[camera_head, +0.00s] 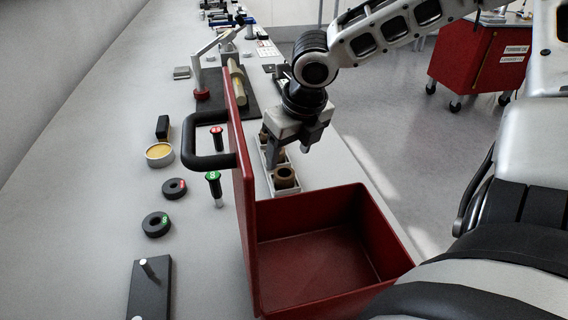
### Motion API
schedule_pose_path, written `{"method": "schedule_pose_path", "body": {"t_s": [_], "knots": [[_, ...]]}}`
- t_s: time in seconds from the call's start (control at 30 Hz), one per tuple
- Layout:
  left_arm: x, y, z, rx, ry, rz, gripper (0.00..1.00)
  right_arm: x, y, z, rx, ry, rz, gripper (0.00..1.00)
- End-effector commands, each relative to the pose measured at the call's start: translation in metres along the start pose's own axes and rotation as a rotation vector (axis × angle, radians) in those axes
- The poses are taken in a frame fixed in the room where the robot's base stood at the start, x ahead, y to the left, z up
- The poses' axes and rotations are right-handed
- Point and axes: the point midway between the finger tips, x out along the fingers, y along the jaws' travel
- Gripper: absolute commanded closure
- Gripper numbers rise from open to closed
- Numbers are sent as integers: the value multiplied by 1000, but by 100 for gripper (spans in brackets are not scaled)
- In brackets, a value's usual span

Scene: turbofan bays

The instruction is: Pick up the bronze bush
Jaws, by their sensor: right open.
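A white tray with compartments (309,187) stands behind the red open box and holds several brownish ring-shaped parts. The nearest, a bronze-coloured bush (285,179), sits upright in the front compartment with its hole facing up. More brownish parts behind it are partly hidden by my right gripper. My right gripper (290,155) points down over the tray, open, with its fingers apart and nothing seen between them. It is just behind the nearest bush; whether it touches any part cannot be told. My left gripper is not in view.
The red box (380,222) has a tall left wall with a black handle (203,147) close beside the tray. Left of it are black rings (157,224), red and green gauges (214,184) and a yellow tin (159,153). A red cabinet (478,60) stands across the floor.

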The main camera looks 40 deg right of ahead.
Motion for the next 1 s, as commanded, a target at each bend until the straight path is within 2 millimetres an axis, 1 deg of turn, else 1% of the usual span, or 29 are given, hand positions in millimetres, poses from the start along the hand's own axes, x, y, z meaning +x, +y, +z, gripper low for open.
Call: {"method": "schedule_pose_path", "body": {"t_s": [0.03, 0.17, 0.4, 0.47, 0.6, 0.77, 0.87, 0.9, 0.97, 1.0], "knots": [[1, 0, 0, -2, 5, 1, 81, 5, 0, 0, -1, 0, -1, 38], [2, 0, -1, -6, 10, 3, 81, 12, 0, -1, 0, 0, -2, 38], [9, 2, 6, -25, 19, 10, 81, 49, 0, -5, 0, 2, -4, 38], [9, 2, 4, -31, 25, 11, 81, 55, 0, -4, 1, 0, -2, 38], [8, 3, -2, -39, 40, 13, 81, 59, 0, -3, 2, -3, 0, 38], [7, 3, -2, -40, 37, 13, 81, 58, 0, -3, 2, -3, 0, 38], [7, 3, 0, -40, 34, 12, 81, 58, 0, -3, 2, -3, 0, 63], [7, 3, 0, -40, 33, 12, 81, 58, 0, -3, 2, -3, 0, 74], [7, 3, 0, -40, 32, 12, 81, 58, 0, -3, 2, -3, 0, 90], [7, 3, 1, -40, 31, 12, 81, 58, 0, -3, 2, -3, 0, 94]]}}
